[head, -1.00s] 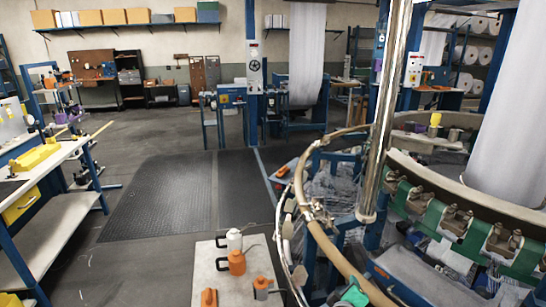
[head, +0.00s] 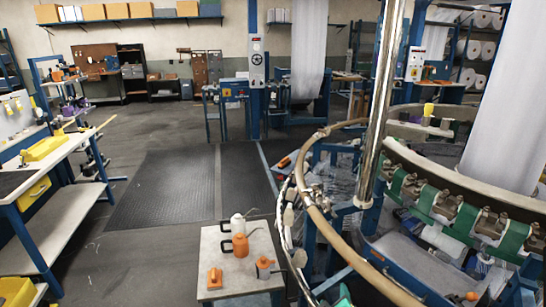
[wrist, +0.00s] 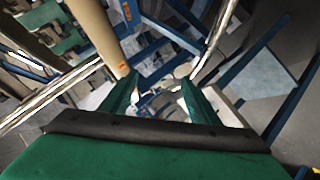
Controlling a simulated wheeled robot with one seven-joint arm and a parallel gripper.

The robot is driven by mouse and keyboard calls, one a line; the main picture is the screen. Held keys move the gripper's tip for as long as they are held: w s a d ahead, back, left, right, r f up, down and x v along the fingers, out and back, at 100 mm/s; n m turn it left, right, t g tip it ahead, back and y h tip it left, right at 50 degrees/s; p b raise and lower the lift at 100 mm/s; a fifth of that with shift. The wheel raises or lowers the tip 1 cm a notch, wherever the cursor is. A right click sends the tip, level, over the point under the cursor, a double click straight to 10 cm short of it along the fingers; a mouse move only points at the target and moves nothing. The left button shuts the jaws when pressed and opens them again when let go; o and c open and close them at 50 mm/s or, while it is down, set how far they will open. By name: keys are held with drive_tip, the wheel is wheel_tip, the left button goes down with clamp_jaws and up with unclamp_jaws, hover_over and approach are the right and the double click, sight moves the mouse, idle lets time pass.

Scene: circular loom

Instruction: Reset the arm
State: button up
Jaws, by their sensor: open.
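My gripper (wrist: 158,92) shows in the wrist view, with its two green fingers apart and its dark-edged green body across the bottom. I see nothing held between the fingers. Beyond them are a tan curved rail (wrist: 100,40), shiny metal tubes and blue frame bars. In the head view the circular loom fills the right side, with its tan ring rail (head: 330,225), a chrome post (head: 378,120) and green shuttle track (head: 440,205).
A small table (head: 222,268) left of the loom holds a white jug (head: 237,228), an orange jug (head: 240,244) and other orange items. A workbench (head: 60,165) stands at the left. The dark floor mat (head: 165,190) between is clear.

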drive_tip(key=s+a+f+m+t+y, duration=0.1)
drive_tip(key=s+a+f+m, duration=0.1)
drive_tip(key=s+a+f, duration=0.45)
drive_tip(key=s+a+f+m+t+y, duration=0.15)
drive_tip(key=s+a+f, duration=0.25)
drive_tip(key=s+a, duration=0.6)
drive_tip(key=s+r+m, duration=0.2)
drive_tip(key=s+r, duration=0.1)
drive_tip(key=s, duration=1)
drive_tip(key=s+a+r+m+t, duration=0.1)
drive_tip(key=s+r, duration=0.3)
drive_tip(key=s, duration=0.9)
drive_tip(key=shift+a+r+m+y, duration=0.15)
drive_tip(key=shift+m+y, duration=0.2)
drive_tip(key=shift+y, duration=0.1)
